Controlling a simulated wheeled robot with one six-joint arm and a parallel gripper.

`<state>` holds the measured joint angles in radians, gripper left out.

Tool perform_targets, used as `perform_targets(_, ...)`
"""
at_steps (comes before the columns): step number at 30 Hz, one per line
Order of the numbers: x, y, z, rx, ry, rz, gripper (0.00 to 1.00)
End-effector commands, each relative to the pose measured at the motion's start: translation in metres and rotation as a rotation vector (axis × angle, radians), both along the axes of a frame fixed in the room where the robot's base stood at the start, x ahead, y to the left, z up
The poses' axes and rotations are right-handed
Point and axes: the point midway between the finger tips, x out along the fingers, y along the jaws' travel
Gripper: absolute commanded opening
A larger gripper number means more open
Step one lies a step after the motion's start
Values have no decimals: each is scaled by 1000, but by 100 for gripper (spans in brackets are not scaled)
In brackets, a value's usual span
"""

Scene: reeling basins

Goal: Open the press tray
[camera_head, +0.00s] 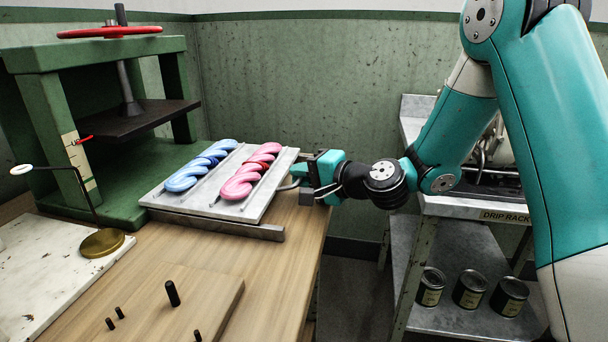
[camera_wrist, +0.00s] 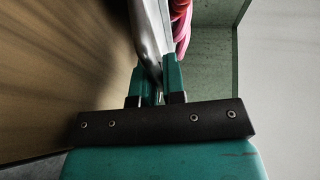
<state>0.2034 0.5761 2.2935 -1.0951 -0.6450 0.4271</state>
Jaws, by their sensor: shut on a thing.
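The press tray (camera_head: 272,190) is a pale grey slab drawn out to the right of the green press (camera_head: 130,185). It carries a blue twisted skein (camera_head: 203,166) and a pink twisted skein (camera_head: 250,172) lying side by side. My gripper (camera_head: 300,175) is at the tray's right end, shut on its handle, which is mostly hidden by the fingers. In the wrist view, the gripper's teal fingers (camera_wrist: 158,82) close around a grey metal bar (camera_wrist: 150,40), and part of the pink skein shows beyond.
The press has a red handwheel (camera_head: 110,32) and a raised dark plate (camera_head: 135,118). A brass-based stand (camera_head: 102,242) and a pegged wooden board (camera_head: 175,310) are in front. A drip rack (camera_head: 505,216) with several cans stands right, beyond a floor gap.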

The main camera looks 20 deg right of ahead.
Motion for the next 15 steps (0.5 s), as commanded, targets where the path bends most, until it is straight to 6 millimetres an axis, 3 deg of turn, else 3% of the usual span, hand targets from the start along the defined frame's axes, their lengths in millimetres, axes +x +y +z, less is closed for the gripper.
perform_targets(7,0,-1,0,-1,1,-1,0)
perform_targets(9,0,-1,0,-1,1,-1,22)
perform_targets(11,0,-1,0,-1,1,-1,34)
perform_targets(15,0,-1,0,0,1,-1,34)
